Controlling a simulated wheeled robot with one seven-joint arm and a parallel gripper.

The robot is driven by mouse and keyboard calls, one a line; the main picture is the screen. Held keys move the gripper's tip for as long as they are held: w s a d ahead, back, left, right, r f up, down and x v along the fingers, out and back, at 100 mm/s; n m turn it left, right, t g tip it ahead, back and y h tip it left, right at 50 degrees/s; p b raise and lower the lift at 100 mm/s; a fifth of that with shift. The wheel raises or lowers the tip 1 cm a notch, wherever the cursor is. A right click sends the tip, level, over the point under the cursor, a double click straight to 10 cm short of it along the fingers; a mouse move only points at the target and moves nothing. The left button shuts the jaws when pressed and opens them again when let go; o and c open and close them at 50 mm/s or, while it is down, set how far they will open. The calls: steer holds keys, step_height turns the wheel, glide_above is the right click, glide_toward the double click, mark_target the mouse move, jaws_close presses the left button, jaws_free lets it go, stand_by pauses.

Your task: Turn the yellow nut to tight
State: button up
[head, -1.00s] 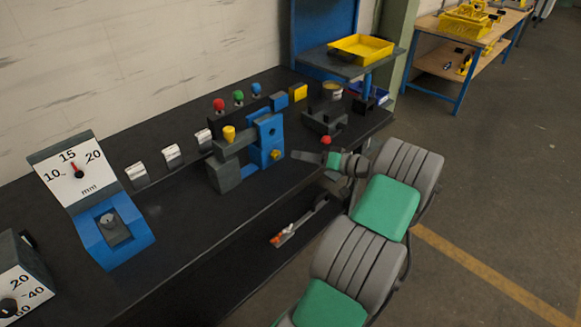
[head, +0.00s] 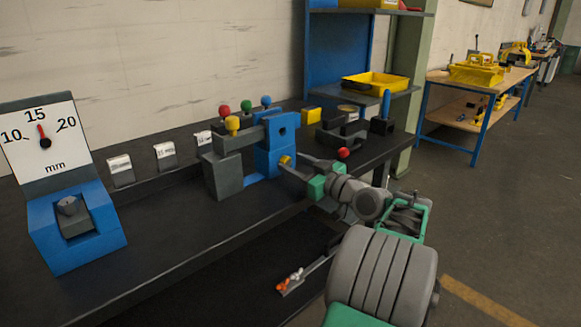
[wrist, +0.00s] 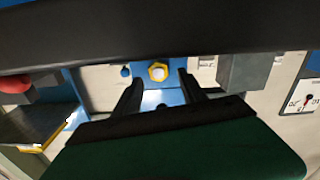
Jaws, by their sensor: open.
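The yellow nut (head: 286,160) sits on the side of the blue block (head: 268,156) of the bench fixture. In the wrist view the yellow nut (wrist: 158,72) shows face-on, a hex with a pale centre, on a blue face. My gripper (head: 293,165) is at the nut in the head view, reaching in from the right. In the wrist view my gripper (wrist: 161,78) is open, with one dark finger to each side of the nut and gaps between. I cannot tell whether the fingertips reach past the nut's face. Nothing is held.
A dial gauge (head: 42,140) reading in mm stands on the left of the dark bench (head: 150,225). Red, green, blue and yellow ball knobs rise by the fixture. A grey vise (head: 340,136) with a red knob (head: 344,153) is close beside my gripper. Floor on the right is open.

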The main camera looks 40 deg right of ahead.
steer(key=shift+w, duration=1)
jaws_close()
